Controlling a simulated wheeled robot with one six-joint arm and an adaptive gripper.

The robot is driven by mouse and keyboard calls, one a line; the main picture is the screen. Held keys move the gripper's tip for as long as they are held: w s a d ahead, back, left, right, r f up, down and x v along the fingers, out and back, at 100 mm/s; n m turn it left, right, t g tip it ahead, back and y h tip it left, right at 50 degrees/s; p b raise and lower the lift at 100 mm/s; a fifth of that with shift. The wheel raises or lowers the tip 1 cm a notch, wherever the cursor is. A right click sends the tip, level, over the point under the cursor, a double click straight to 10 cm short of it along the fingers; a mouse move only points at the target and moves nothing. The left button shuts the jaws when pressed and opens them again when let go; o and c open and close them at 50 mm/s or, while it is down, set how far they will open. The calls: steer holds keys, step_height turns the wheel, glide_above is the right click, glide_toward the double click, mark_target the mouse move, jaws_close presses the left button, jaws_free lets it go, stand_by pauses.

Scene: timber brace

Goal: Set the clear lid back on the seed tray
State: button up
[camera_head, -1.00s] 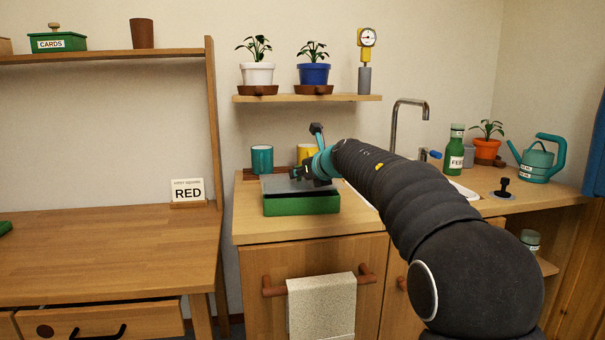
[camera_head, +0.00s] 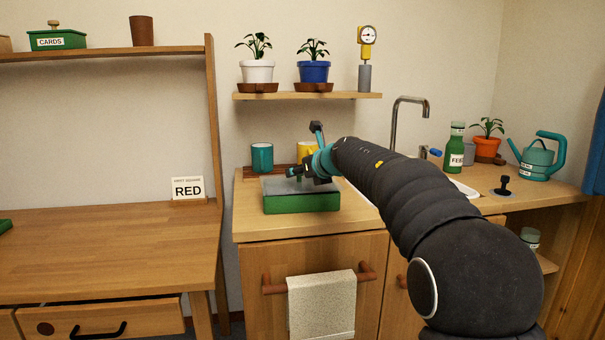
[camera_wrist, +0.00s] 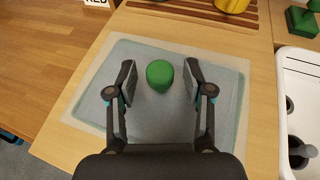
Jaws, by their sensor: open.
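The green seed tray (camera_head: 302,204) stands on the wooden counter, left of the sink. The clear lid (camera_wrist: 150,120) lies over the tray's top, with its pale rim showing around the tray in the wrist view. Whether its edges sit fully down all round is hard to tell. The lid's round green knob (camera_wrist: 160,76) stands up between my fingers. My gripper (camera_wrist: 159,68) is open, with one finger on each side of the knob and a gap on both sides. In the head view my gripper (camera_head: 302,172) is just above the lid, partly hiding it.
Behind the tray are a teal cup (camera_head: 261,158) and a yellow cup (camera_head: 306,152) on a slatted rack. The sink (camera_wrist: 296,95) and tap (camera_head: 394,122) are to the right. A shelf (camera_head: 310,97) with potted plants hangs above. A towel (camera_head: 322,305) hangs in front.

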steer(key=v, duration=1.2)
steer(key=shift+r, duration=0.2)
steer(key=shift+d+r, duration=0.1)
steer(key=shift+d, duration=0.05)
steer(key=s+d+r+m+t+h, duration=0.3)
steer(key=s+d+r+m+t, duration=0.4)
steer(key=m, duration=0.6)
steer(key=s+d+f+m+g+h, duration=0.2)
steer(key=s+d+f+m+h, duration=0.35)
steer(key=d+m, duration=0.55)
steer(key=s+d+f+m+g+h, duration=0.3)
steer(key=s+f+m+g, duration=0.2)
steer(key=s+f+m, duration=0.55)
steer(key=s+a+f+m+g+y, duration=0.2)
steer(key=s+f+m, duration=0.2)
steer(key=s+f, duration=0.3)
steer(key=s+a+f+m+g+y, duration=0.2)
steer(key=s+f+m+g, duration=0.1)
steer(key=s+f, duration=0.5)
steer(key=s+m, duration=0.1)
steer(key=s, duration=0.1)
steer(key=shift+s+f+g, duration=0.3)
steer(key=shift+a, duration=0.1)
